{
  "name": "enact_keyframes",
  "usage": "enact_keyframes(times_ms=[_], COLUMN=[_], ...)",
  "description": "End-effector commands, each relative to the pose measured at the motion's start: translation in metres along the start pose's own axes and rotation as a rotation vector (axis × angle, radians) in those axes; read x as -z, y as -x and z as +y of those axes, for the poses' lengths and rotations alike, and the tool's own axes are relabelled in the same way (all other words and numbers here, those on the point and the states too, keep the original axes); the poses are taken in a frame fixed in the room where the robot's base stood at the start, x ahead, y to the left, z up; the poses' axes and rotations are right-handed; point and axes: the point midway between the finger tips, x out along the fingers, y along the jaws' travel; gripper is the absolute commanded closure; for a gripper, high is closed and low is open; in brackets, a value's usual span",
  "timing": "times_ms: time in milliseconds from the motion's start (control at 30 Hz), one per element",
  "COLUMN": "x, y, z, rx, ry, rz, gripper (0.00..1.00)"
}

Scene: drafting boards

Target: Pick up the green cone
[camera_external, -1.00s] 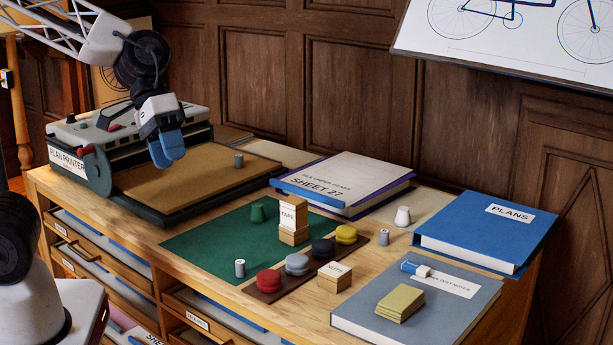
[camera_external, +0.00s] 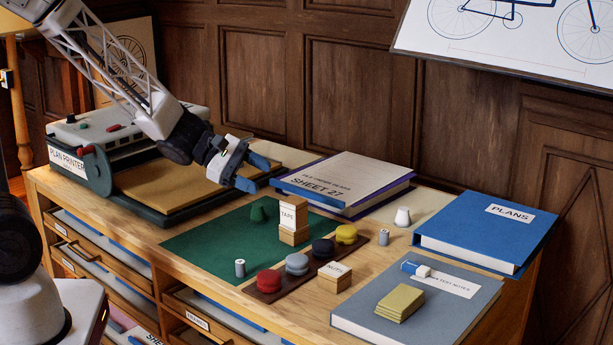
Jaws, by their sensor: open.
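The green cone (camera_external: 258,213) stands on the dark green mat (camera_external: 205,252), near its back edge and left of the TAPE block stack. It is small and close in colour to the mat. My gripper (camera_external: 256,172) has blue fingers spread apart and empty. It is above and behind the cone, over the right end of the plan printer's bed, apart from the cone.
The TAPE blocks (camera_external: 293,221) stand close right of the cone. The SHEET 27 book (camera_external: 343,184) lies behind. Red, grey, navy and yellow discs sit on a brown strip (camera_external: 266,292) in front. The plan printer (camera_external: 128,160) is at left.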

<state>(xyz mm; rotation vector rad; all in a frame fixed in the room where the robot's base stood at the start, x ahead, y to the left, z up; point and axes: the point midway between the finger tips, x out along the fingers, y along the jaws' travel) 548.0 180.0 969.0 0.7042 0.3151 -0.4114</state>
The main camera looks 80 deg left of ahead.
Motion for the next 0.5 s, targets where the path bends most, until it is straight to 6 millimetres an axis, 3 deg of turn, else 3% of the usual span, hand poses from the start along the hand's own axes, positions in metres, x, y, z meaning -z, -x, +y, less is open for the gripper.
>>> enact_keyframes(times_ms=[33,300,500], x=[0.021,0.13,0.198], y=[-0.001,0.004,0.017], z=[0.005,0.023,0.023], rx=[-0.045,-0.304,-0.464], ry=[0.065,0.408,0.605], rz=[0.02,0.118,0.176], gripper=[0.48,0.48,0.48])
